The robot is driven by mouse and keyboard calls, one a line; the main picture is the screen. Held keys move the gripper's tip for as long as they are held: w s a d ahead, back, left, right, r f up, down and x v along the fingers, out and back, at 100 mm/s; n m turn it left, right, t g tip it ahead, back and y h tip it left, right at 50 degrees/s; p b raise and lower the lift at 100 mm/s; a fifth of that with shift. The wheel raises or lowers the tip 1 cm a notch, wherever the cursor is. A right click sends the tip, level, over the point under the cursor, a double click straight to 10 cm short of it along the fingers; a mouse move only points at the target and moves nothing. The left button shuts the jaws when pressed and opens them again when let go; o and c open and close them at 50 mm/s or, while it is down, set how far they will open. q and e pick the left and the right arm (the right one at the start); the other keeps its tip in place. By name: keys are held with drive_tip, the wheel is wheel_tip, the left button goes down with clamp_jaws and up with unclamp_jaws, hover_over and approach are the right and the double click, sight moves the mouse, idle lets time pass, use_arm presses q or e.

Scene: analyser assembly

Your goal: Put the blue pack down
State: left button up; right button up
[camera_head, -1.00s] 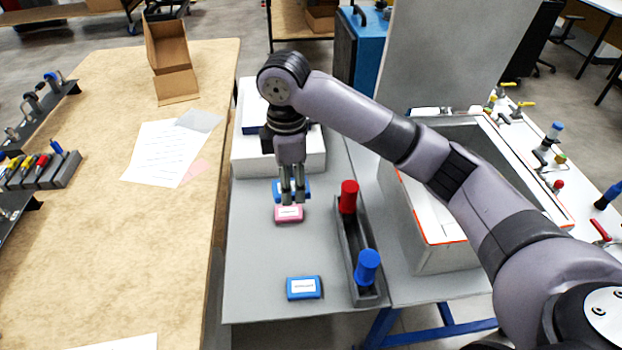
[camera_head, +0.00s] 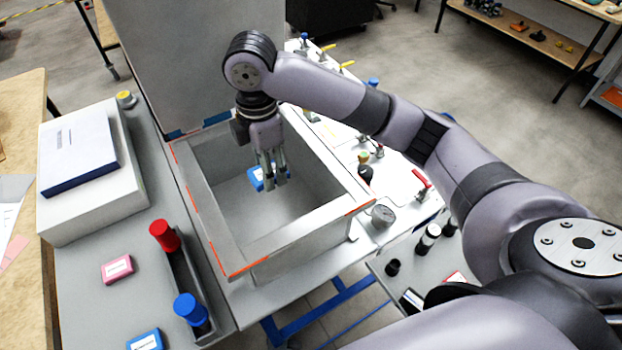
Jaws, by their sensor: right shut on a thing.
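My right gripper (camera_head: 272,182) is shut on a blue pack (camera_head: 256,178). It holds the pack inside the outline of an open grey box (camera_head: 205,205), near its far side. I cannot tell whether the pack touches the box's floor; the fingers hide part of it. A second blue pack (camera_head: 146,341) lies on the grey bench at the bottom left, cut by the picture's edge. A pink pack (camera_head: 117,269) lies flat on the bench. My left gripper is not in view.
A narrow grey rack holds a red-capped bottle (camera_head: 164,235) and a blue-capped one (camera_head: 190,309). A white case with a blue-edged book (camera_head: 78,152) stands at the left. A tall grey panel (camera_head: 190,60) rises behind the box. Valves and a gauge (camera_head: 382,216) line its right side.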

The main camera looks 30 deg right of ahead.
drive_tip(key=shift+d, duration=0.5)
drive_tip(key=shift+s+d+f, duration=0.1)
drive_tip(key=shift+d+f, duration=0.1)
drive_tip(key=shift+f, duration=0.1)
drive_tip(key=p, duration=0.2)
approach(281, 219)
drive_tip(key=shift+s+a+f, duration=0.15)
drive_tip(key=shift+s+f, duration=0.15)
drive_tip(key=shift+s, duration=0.25)
drive_tip(key=shift+s+a+f, duration=0.15)
drive_tip(key=shift+s+f, duration=0.1)
drive_tip(key=shift+s, duration=0.25)
drive_tip(key=shift+a+f, duration=0.1)
drive_tip(key=shift+f, duration=0.6)
drive_tip(key=shift+f+p, duration=0.3)
drive_tip(key=shift+f, duration=1.75)
drive_tip(key=shift+f, duration=0.1)
drive_tip(key=o, duration=1.2)
drive_tip(key=shift+c, duration=0.2)
